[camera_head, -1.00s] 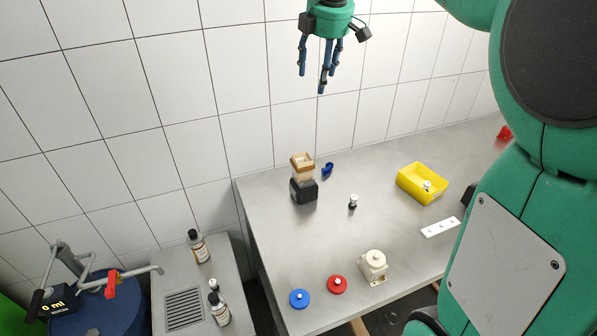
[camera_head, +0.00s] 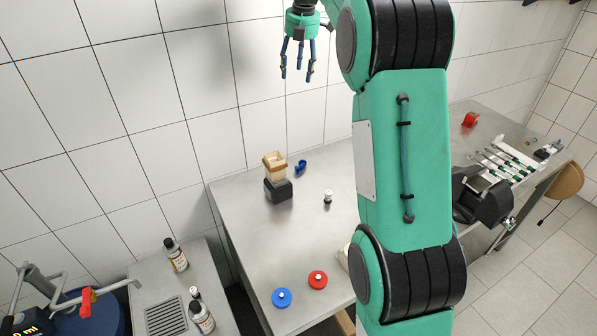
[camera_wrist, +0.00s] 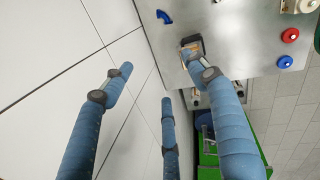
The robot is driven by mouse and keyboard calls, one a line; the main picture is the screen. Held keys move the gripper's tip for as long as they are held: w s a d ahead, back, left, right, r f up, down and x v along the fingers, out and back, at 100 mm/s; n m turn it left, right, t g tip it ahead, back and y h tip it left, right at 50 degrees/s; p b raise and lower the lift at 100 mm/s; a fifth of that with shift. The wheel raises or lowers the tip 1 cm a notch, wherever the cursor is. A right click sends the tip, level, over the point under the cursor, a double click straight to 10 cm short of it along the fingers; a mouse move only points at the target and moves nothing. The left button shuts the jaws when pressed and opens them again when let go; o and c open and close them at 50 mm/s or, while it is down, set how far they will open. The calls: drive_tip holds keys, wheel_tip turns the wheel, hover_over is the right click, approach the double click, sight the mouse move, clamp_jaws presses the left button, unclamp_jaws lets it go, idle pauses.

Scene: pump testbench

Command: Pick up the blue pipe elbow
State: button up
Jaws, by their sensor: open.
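The blue pipe elbow (camera_head: 300,167) lies on the grey steel table near its back edge, just right of a beige and black stacked block. It also shows in the wrist view (camera_wrist: 164,17) near the top, apart from my fingers. My gripper (camera_head: 298,76) hangs high above the table in front of the tiled wall. Its three blue fingers (camera_wrist: 165,90) are spread and hold nothing. The elbow is well below my gripper and not touched by it.
The beige and black block (camera_head: 277,178) stands close to the elbow. A small black and white piece (camera_head: 328,197), a blue disc (camera_head: 282,298) and a red disc (camera_head: 317,279) are on the table (camera_head: 240,215). Bottles (camera_head: 176,254) stand on the left cabinet. My arm hides the table's middle.

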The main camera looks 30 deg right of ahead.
drive_tip(key=w+d+f+n, duration=0.3)
drive_tip(key=w+d+f, duration=0.1)
drive_tip(key=d, duration=0.1)
drive_tip(key=s+x, duration=0.2)
drive_tip(key=x, duration=1.1)
drive_tip(key=s+f+x, duration=0.1)
drive_tip(key=s+x, duration=0.2)
drive_tip(key=x, duration=1.1)
drive_tip(key=shift+s+a, duration=0.2)
drive_tip(key=shift+f, duration=0.2)
drive_tip(key=b, duration=0.1)
hover_over(300, 164)
drive_tip(key=s, duration=0.1)
drive_tip(key=x, duration=0.2)
drive_tip(key=s+x, duration=0.1)
drive_tip(key=x, duration=0.2)
drive_tip(key=s+x, duration=0.1)
drive_tip(key=x, duration=0.2)
drive_tip(key=shift+f, duration=0.45)
drive_tip(key=shift+a+f, duration=0.1)
drive_tip(key=shift+f, duration=0.15)
